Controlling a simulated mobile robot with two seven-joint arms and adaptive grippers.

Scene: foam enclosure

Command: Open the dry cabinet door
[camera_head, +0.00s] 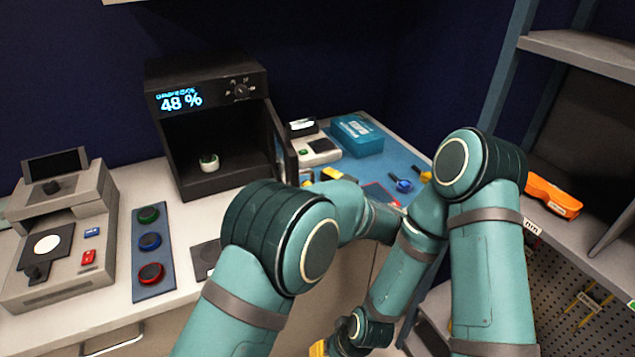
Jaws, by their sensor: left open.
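The dry cabinet (167,140) is a black box at the back of the bench, its display reading 48 %. Its front is open to view, with a small white and green round item (209,163) inside. The dark door (284,150) stands swung outward on the right side, seen nearly edge-on. My left gripper (388,222) is right of and nearer than the door, apart from it in the picture. It is open, and its fingertips are partly hidden by my right arm. My right arm crosses in front and runs down to the bottom edge; its gripper is not seen.
A grey instrument (70,250) and a blue panel with three coloured knobs (150,255) stand left on the bench. A teal box (356,136), a small scale-like device (316,150) and a blue mat lie right of the cabinet. A shelf rack with an orange tool (552,195) is far right.

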